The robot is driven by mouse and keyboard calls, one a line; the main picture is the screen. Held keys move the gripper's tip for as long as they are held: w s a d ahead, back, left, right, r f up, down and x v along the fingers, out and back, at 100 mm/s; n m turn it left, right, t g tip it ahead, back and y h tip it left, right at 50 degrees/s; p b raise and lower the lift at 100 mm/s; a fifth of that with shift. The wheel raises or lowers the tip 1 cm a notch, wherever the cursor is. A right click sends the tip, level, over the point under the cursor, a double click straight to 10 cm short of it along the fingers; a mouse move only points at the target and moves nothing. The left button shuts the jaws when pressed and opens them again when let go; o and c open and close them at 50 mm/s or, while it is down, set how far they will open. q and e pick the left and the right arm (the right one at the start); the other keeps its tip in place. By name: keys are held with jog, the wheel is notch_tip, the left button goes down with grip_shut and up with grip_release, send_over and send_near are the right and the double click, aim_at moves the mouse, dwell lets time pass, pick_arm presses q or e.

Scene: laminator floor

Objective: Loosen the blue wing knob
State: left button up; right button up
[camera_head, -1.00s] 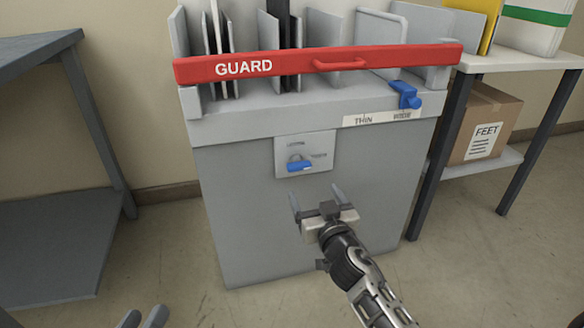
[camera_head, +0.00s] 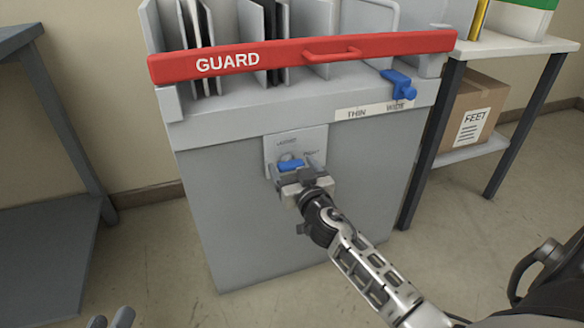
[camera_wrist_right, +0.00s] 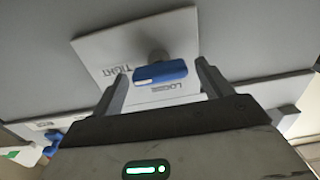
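The blue wing knob (camera_head: 291,164) sits on a light grey plate (camera_head: 312,139) on the front of the grey machine. In the right wrist view the knob (camera_wrist_right: 160,72) lies crosswise on a short stem, with the printed words TIGHT and LOOSE on the plate. My right gripper (camera_head: 291,171) is at the knob; in the wrist view its two fingers (camera_wrist_right: 158,85) are apart, one on each side of the knob, with gaps showing. My left gripper (camera_head: 110,318) shows only its fingertips at the bottom left edge, spread apart and far from the knob.
A red GUARD bar (camera_head: 300,55) runs across the machine's top front. A blue slider (camera_head: 398,84) sits by the THIN label strip (camera_head: 372,109). A grey table (camera_head: 40,250) stands left; a shelf with a FEET box (camera_head: 470,113) stands right.

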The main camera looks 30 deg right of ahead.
jog(key=c, duration=0.8)
jog(key=shift+n, duration=0.4)
jog(key=n, duration=0.8)
jog(key=shift+a, duration=0.15)
jog(key=n, duration=0.5)
jog(key=shift+f, duration=0.15)
pick_arm(q)
jog(key=shift+f, duration=0.1)
pick_arm(e)
jog(key=shift+n, duration=2.3)
